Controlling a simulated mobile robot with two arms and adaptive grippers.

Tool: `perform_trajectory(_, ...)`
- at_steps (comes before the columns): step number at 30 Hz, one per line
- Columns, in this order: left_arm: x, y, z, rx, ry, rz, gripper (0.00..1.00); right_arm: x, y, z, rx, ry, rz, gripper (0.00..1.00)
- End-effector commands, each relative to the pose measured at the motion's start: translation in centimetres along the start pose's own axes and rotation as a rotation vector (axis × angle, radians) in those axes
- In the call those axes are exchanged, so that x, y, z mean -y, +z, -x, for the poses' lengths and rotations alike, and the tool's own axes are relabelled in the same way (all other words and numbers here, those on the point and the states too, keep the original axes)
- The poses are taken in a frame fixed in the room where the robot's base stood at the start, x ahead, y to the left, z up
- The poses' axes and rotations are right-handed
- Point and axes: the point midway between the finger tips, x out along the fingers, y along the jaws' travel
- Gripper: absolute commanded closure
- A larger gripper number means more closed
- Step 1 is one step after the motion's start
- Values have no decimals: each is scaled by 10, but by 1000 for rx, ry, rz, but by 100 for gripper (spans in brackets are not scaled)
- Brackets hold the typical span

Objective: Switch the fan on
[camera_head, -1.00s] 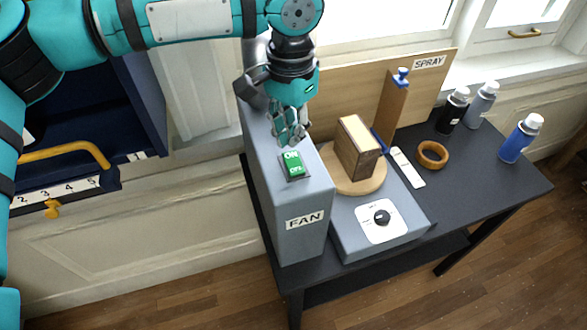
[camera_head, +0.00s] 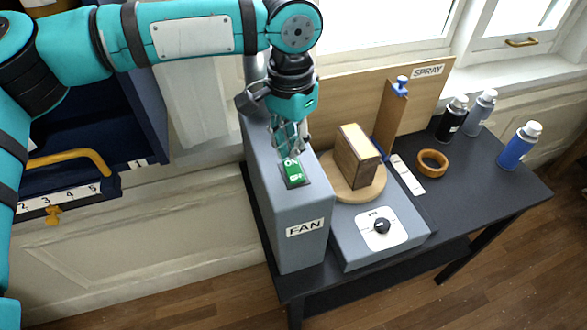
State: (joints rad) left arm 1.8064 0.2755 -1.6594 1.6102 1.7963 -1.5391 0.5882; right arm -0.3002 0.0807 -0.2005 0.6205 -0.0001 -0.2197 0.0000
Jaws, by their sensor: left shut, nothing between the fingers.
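The fan box (camera_head: 290,215) is a tall grey housing with a "FAN" label on its front, standing at the left end of the dark table. On its top is a green rocker switch (camera_head: 294,175) marked ON and OFF. My left gripper (camera_head: 289,156) is shut and empty, pointing down with its fingertips at the ON end of the switch. The fingertips partly cover that end, and I cannot tell whether they touch it. My right gripper is not in view.
Right of the fan are a grey unit with a dial (camera_head: 381,227), a wooden block (camera_head: 356,157) on a round turntable (camera_head: 343,188), and an upright board (camera_head: 391,117). A wooden ring (camera_head: 432,162) and spray cans (camera_head: 519,146) stand further right. A blue cabinet (camera_head: 90,120) is at left.

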Motion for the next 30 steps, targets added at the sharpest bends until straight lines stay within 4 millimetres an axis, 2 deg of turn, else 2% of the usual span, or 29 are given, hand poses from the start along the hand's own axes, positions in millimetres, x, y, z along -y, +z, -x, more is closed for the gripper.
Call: perform_trajectory(30, 0, 0, -8, 0, 1, 0, 100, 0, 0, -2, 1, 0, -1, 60)
